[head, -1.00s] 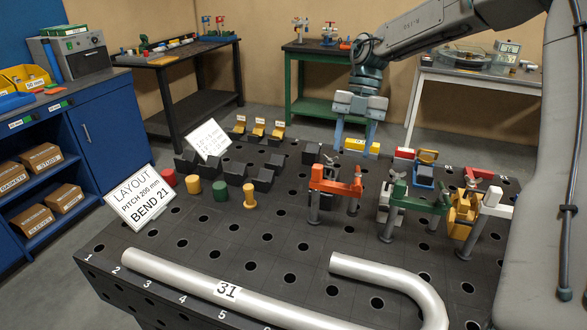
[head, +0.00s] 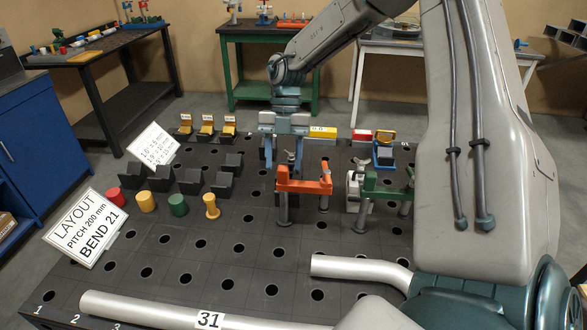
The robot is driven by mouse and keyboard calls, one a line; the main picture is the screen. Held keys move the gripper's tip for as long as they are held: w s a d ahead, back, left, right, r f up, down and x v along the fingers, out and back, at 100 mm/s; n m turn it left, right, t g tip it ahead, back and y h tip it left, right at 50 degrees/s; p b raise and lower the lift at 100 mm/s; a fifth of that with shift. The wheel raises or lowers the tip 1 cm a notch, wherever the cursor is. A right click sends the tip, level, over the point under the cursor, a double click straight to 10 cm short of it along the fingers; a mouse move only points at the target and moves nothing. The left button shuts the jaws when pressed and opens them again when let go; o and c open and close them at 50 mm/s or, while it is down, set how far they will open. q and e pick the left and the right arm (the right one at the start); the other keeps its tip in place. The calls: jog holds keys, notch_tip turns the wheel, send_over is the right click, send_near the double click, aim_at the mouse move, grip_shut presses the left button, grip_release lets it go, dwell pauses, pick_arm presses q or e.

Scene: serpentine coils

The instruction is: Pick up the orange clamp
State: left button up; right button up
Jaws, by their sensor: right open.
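The orange clamp (head: 312,187) stands upright on the dark perforated table, right of its middle, with grey posts below its bar. My right gripper (head: 286,154) hangs just behind and above the clamp's left end, pointing down. Its two fingers are apart, with nothing visibly held. I cannot tell whether the fingers touch the clamp. My left gripper is not in view.
A green clamp (head: 385,186) stands close to the right, with a white-grey clamp (head: 354,190) beside it. A silver tube (head: 360,268) is in front. My right arm hides the table's right side.

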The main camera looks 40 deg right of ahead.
jog(key=shift+x, duration=1.05)
jog(key=shift+a+f+p, duration=0.1)
jog(key=shift+f+p, duration=0.2)
jog(key=shift+f, duration=0.05)
jog(key=shift+s, duration=0.1)
jog(key=shift+c, duration=0.9)
jog(key=c, duration=0.7)
grip_shut()
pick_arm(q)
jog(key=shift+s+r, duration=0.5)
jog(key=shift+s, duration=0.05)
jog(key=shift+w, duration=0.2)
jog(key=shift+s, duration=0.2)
